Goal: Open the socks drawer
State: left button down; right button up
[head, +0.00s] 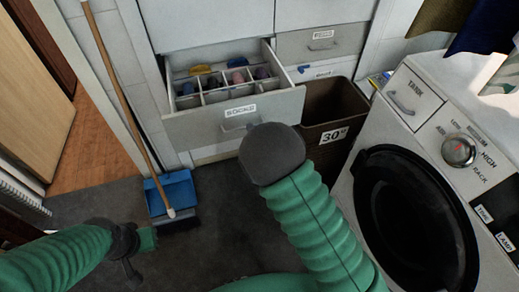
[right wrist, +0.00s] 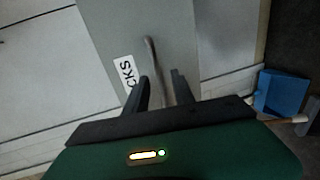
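The grey drawer labelled SOCKS (head: 195,129) stands pulled out from the white cabinet in the head view. Its divided inside shows several rolled socks (head: 238,78). Its bar handle (head: 240,127) is on the front, partly behind my right arm. In the right wrist view the handle (right wrist: 153,62) reaches between the two dark fingers of my right gripper (right wrist: 161,75). Gaps show beside the handle, so the fingers look open around it. In the head view my right wrist hides the fingers. My left gripper (head: 135,246) is low at the left, away from the drawer; its fingers are unclear.
A brown bin (head: 333,102) marked 30° stands right of the drawer, beside a white washing machine (head: 430,120). A broom (head: 125,100) and blue dustpan (head: 172,190) stand to the left. Dark floor (head: 215,235) lies open in front.

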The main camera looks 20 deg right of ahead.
jog(key=p+v, duration=0.8)
jog(key=v, duration=0.5)
jog(key=shift+s, duration=0.4)
jog(key=shift+r, duration=0.1)
jog(key=s+d+r+m+g+p, duration=0.1)
jog(key=s+r+m+g+p, duration=0.4)
jog(key=r+m, duration=0.3)
jog(key=s+d+r+m+g+p, duration=0.2)
jog(key=s+r+m+g+p, duration=0.4)
jog(key=s+r+m+g, duration=0.2)
jog(key=shift+d+r+m, duration=0.25)
jog(key=shift+d+m, duration=0.05)
jog(key=shift+m, duration=0.7)
